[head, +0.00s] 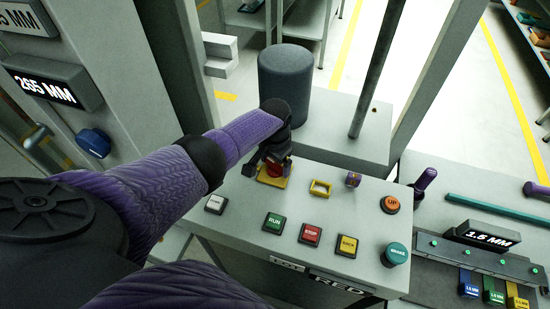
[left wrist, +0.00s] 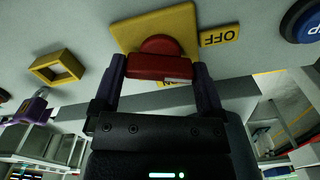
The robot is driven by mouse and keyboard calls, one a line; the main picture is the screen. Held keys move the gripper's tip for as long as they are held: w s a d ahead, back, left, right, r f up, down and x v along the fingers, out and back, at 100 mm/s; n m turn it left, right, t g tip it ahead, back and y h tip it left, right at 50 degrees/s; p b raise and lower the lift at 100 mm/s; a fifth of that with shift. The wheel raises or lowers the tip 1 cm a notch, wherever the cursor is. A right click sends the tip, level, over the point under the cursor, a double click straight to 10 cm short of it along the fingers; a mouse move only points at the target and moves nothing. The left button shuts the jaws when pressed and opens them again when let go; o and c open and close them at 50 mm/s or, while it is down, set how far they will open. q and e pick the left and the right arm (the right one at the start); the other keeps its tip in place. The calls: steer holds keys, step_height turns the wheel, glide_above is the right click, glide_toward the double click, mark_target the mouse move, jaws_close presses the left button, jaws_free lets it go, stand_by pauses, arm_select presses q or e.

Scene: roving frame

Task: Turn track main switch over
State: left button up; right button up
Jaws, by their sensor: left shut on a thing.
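The main switch is a red rotary handle (head: 273,169) on a yellow plate (head: 272,182), on the sloping grey panel. In the left wrist view the red handle (left wrist: 158,66) lies crosswise between the fingers of my left gripper (left wrist: 160,78), which is shut on it. The yellow plate (left wrist: 128,31) sits behind it, with an OFF tag (left wrist: 219,36) on its right. A second yellow tag below is mostly hidden by the handle and gripper. In the head view my left gripper (head: 273,158) reaches down onto the switch and hides part of it. My right gripper is not in view.
Nearby on the panel are a yellow frame (head: 320,188), a green RUN button (head: 274,222), a red button (head: 310,234) and a yellow button (head: 347,246). An orange UP button (head: 389,204) and a teal button (head: 395,254) are at right. A grey cylinder (head: 285,85) stands behind.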

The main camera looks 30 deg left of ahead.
mark_target(275, 164)
arm_select(q)
steer(key=n, duration=0.3)
steer(key=shift+p, duration=0.4)
steer(key=shift+n, duration=0.7)
steer(key=shift+w, duration=0.1)
steer(key=o, duration=0.9)
step_height(275, 164, up, 10)
steer(key=p, duration=0.6)
